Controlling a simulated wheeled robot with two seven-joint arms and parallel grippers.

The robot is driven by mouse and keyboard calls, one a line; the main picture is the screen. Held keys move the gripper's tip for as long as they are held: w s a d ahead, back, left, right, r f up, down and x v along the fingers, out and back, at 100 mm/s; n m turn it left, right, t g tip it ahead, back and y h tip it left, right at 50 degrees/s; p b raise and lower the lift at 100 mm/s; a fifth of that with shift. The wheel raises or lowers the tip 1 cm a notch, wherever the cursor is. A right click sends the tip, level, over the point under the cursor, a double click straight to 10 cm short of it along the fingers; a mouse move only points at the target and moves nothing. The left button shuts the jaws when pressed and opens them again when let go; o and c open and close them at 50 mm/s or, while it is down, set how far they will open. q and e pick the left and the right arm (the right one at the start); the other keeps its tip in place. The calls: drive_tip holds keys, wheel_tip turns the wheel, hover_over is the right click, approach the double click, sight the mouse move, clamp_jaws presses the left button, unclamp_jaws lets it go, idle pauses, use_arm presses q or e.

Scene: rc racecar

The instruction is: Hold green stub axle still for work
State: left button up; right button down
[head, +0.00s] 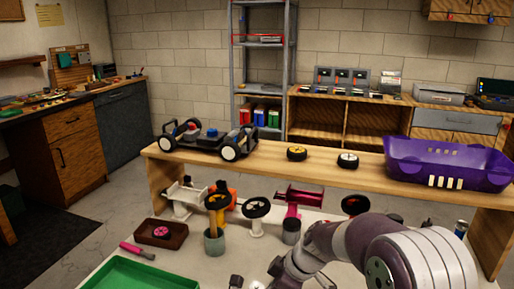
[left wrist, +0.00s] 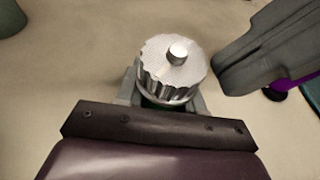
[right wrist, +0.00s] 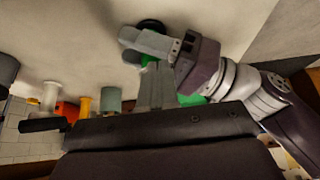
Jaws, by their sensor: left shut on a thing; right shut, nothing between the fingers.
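In the left wrist view, a pale, toothed round part with a short central pin (left wrist: 172,62) sits directly over my left gripper's (left wrist: 163,100) fingers. A bit of the green stub axle (left wrist: 155,104) shows beneath it, between the fingers. The rest of the axle is hidden. My left gripper is shut on it. In the right wrist view, my left gripper (right wrist: 145,45) also shows, with a small green patch and a dark round part beside its tips. My right gripper (right wrist: 154,82) is shut and empty, with its tips close to the left gripper. The head view shows neither gripper's tips clearly.
A wooden shelf (head: 270,168) carries a car chassis (head: 207,143), two wheels and a purple body shell (head: 445,163). Under it stand several holders with parts (head: 214,242). A green tray (head: 133,275) and a brown tray (head: 161,234) lie at the left of the white bench.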

wheel_tip(320, 180, up, 6)
drive_tip(key=shift+s+d, duration=0.25)
drive_tip(key=shift+d, duration=0.05)
idle(0.4)
drive_tip(key=w+f, duration=0.3)
drive_tip(key=f, duration=0.3)
drive_tip(key=shift+d, duration=0.2)
drive_tip(key=shift+a, duration=0.1)
idle(0.8)
